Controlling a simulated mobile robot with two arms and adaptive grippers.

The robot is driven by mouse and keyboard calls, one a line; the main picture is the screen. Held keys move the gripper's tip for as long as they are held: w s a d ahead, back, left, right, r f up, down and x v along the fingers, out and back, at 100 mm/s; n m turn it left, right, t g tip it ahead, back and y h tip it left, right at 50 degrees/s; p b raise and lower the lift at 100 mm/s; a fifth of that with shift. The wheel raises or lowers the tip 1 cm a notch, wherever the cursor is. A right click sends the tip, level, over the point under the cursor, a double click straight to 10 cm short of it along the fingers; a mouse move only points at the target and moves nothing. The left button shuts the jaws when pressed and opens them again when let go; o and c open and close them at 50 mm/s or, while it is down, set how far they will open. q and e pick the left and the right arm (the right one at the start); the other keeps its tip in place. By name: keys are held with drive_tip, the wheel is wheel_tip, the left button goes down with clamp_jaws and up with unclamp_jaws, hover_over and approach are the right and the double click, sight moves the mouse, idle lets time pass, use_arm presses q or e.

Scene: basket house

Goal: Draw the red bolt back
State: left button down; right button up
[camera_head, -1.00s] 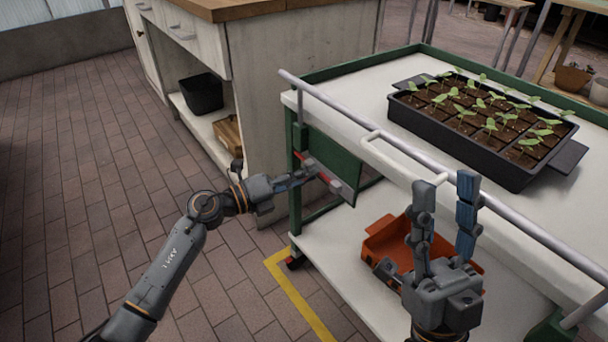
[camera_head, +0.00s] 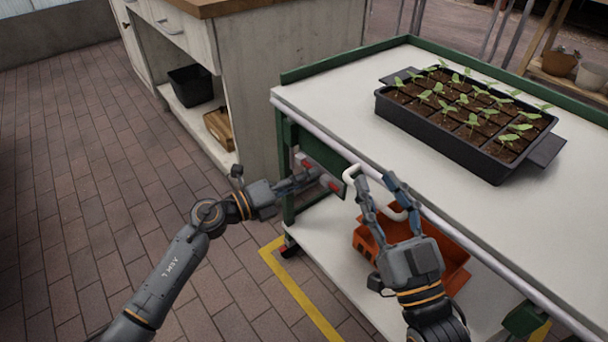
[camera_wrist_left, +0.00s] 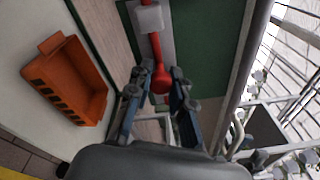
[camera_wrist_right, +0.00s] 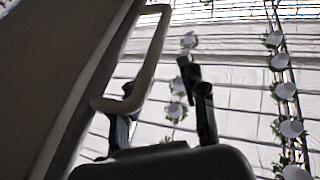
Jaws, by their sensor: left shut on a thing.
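The red bolt (camera_wrist_left: 161,79) has a round knob and a straight rod. In the left wrist view the rod runs through a pale bracket (camera_wrist_left: 149,18) on the cart's green end panel (camera_wrist_left: 213,60). My left gripper (camera_head: 312,178) is shut on the bolt's knob, with one finger on each side of it. In the head view the fingers partly hide the bolt. My right gripper (camera_head: 376,192) is at the cart's white handle (camera_head: 352,172). Its fingers are apart, one close to the handle in the right wrist view (camera_wrist_right: 148,62); I cannot tell whether they touch.
A black seedling tray (camera_head: 430,122) stands on the cart's white top (camera_head: 330,92). An orange crate (camera_head: 455,265) sits on the lower shelf (camera_head: 325,240). A cabinet (camera_head: 285,75) stands close behind the cart's left end. The brick floor at left is clear.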

use_arm(q)
drive_tip(key=shift+s+d, duration=0.15)
drive_tip(key=shift+d, duration=0.05)
use_arm(e)
drive_tip(key=shift+f, duration=0.3)
use_arm(q)
drive_tip(key=c, duration=1.2)
unclamp_jaws()
use_arm(e)
drive_tip(key=shift+r, duration=0.1)
use_arm(q)
drive_tip(key=shift+o, duration=0.2)
drive_tip(key=shift+a, duration=0.1)
use_arm(e)
drive_tip(key=shift+r, duration=0.1)
use_arm(q)
drive_tip(key=shift+a, duration=0.1)
use_arm(e)
drive_tip(key=shift+a+f, duration=0.1)
drive_tip(key=shift+f, duration=0.3)
drive_tip(key=shift+r, duration=0.1)
use_arm(q)
drive_tip(key=v, duration=0.7)
drive_tip(key=shift+s+a, duration=0.3)
use_arm(e)
drive_tip(key=shift+s+r, duration=0.1)
drive_tip(key=shift+r, duration=0.1)
